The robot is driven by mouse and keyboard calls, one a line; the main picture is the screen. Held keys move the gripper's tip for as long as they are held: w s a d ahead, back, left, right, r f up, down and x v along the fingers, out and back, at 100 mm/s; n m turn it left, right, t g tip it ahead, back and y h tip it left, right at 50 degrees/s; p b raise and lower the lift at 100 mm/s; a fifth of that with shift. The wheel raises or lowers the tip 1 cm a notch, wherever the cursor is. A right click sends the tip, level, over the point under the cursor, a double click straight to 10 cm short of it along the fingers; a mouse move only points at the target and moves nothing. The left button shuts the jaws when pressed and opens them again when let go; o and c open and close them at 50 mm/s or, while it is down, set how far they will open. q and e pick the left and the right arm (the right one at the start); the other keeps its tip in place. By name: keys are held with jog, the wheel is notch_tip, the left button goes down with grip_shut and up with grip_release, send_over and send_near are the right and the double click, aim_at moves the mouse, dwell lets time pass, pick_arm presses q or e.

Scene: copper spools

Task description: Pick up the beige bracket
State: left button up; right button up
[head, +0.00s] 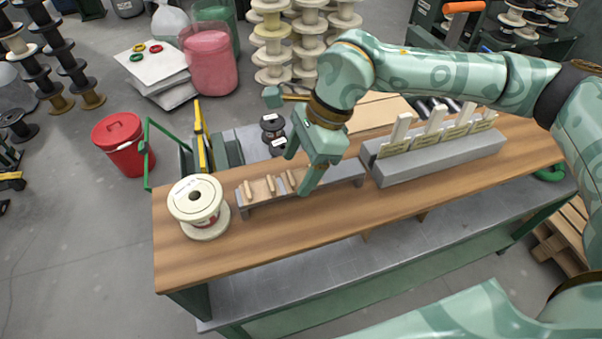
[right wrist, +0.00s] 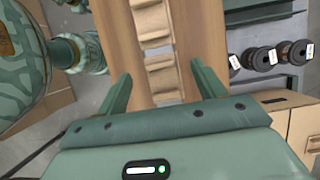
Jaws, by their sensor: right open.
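Several beige brackets (head: 270,187) sit in a row on a low grey rail (head: 347,174) on the wooden workbench. They look alike, so I cannot tell which one is meant. My right gripper (head: 299,172) is open above the right part of this row, pointing down, and hides part of the rail. In the right wrist view, my right gripper's fingers (right wrist: 164,85) stand apart on both sides of a beige bracket (right wrist: 161,72). Another beige bracket (right wrist: 153,22) lies further up in that view. I see no contact. My left gripper is not in view.
A cream spool (head: 198,205) stands at the bench's left end. A grey block (head: 440,157) with several upright white plates stands to the right. Dark spools (head: 272,127) are behind the bench. The bench's front strip is clear.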

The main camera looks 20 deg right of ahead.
aim_at(292, 175)
jog(key=x, duration=0.3)
jog(key=shift+w+a+f, duration=0.2)
jog(key=shift+f, duration=0.05)
jog(key=c, duration=1.2)
